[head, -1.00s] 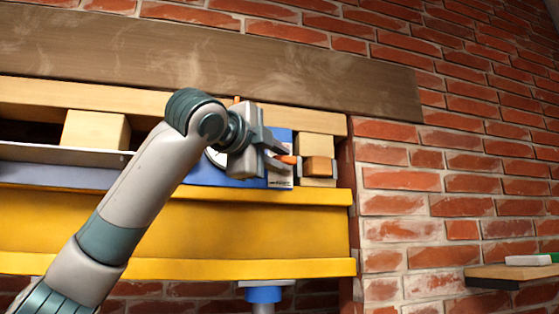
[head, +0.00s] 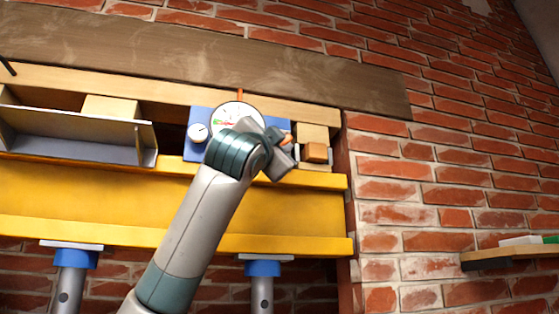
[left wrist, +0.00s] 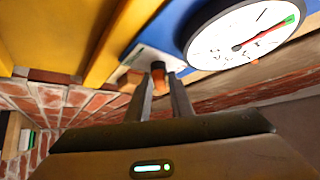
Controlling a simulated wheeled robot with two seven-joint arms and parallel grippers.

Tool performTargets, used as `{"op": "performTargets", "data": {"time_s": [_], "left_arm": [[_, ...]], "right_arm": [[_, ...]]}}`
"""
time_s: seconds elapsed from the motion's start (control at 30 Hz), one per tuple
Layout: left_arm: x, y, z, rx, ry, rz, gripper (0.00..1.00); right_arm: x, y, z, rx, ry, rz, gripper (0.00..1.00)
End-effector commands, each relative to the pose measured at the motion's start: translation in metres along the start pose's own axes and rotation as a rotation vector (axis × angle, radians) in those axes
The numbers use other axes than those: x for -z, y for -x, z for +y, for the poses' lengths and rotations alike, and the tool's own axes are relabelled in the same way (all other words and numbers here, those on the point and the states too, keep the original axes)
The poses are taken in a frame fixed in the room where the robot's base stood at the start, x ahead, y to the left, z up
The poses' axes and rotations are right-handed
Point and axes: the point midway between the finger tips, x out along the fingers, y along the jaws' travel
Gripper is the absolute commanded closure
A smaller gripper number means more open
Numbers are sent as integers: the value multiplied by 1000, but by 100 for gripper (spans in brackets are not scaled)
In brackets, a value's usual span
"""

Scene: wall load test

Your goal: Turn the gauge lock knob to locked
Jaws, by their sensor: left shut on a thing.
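The blue gauge panel (head: 194,151) sits on a yellow beam. Its large white gauge dial (head: 238,115) has a coloured sector and is partly hidden by my left arm; the dial also shows in the left wrist view (left wrist: 243,38). My left gripper (head: 287,145) is at the panel's right side, shut on the orange lock knob (head: 285,141). In the left wrist view the fingertips close around the small knob (left wrist: 158,67), below and left of the dial. The knob's markings are hidden, so its setting cannot be read. My right gripper is not in view.
A brown block (head: 316,152) in a bracket stands just right of my gripper. The yellow beam (head: 110,195) rests on blue-topped posts (head: 262,268).

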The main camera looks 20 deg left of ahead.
Motion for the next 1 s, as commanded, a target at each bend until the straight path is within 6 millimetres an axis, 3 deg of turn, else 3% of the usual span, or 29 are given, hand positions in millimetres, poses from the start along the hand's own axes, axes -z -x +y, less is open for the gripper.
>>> {"op": "performTargets", "data": {"time_s": [0.03,0.1,0.37,1.0], "left_arm": [[-3,3,10,26,34,0,100],[-2,2,10,73,81,0,100],[0,0,12,238,248,-1,100],[4,-4,11,526,532,-3,100]], "right_arm": [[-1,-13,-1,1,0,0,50],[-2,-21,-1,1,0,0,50],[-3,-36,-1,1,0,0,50],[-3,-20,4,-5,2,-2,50]]}}
